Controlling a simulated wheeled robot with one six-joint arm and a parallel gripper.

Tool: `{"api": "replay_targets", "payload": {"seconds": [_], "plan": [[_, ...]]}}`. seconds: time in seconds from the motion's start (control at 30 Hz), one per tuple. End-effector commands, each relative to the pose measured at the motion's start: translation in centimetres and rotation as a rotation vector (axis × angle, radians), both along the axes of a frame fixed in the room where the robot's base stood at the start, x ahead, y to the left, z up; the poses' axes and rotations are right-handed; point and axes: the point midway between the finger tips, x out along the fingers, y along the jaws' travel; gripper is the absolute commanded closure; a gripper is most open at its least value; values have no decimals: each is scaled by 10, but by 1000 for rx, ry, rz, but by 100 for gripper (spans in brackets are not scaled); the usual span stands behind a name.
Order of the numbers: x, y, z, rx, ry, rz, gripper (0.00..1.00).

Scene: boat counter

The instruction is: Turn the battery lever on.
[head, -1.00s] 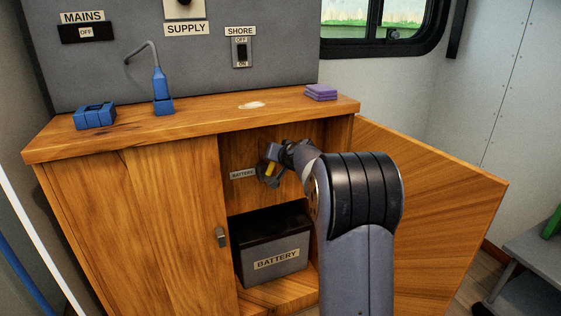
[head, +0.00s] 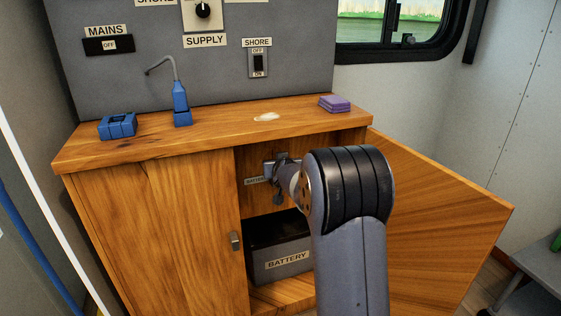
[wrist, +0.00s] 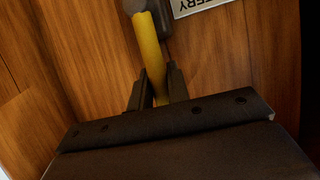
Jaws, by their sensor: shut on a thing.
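The yellow battery lever (wrist: 152,50) shows in the wrist view, running from a dark pivot at the top down between my fingers. My gripper (wrist: 158,92) is shut on the lever, one dark finger on each side. In the head view my gripper (head: 277,168) is inside the open cupboard, close to its back wall beside the small battery label (head: 254,181). The lever is hidden there behind my wrist. The label also shows upside down at the top of the wrist view (wrist: 200,4). I cannot tell whether the lever stands at on or off.
A dark battery box (head: 284,261) stands on the cupboard floor below my arm. The cupboard door (head: 440,220) is open to the right. On the worktop (head: 215,130) are blue parts (head: 118,126) and purple sponges (head: 335,103). The mains display (head: 108,45) reads OFF.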

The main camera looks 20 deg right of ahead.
Motion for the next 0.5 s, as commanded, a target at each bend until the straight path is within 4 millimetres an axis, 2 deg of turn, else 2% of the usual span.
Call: {"api": "replay_targets", "payload": {"seconds": [0.33,0.37,0.5], "plan": [[-1,1,-4,-2,8,3,100],[-1,1,-4,-2,8,3,82],[-1,1,-3,-1,6,2,70]]}}
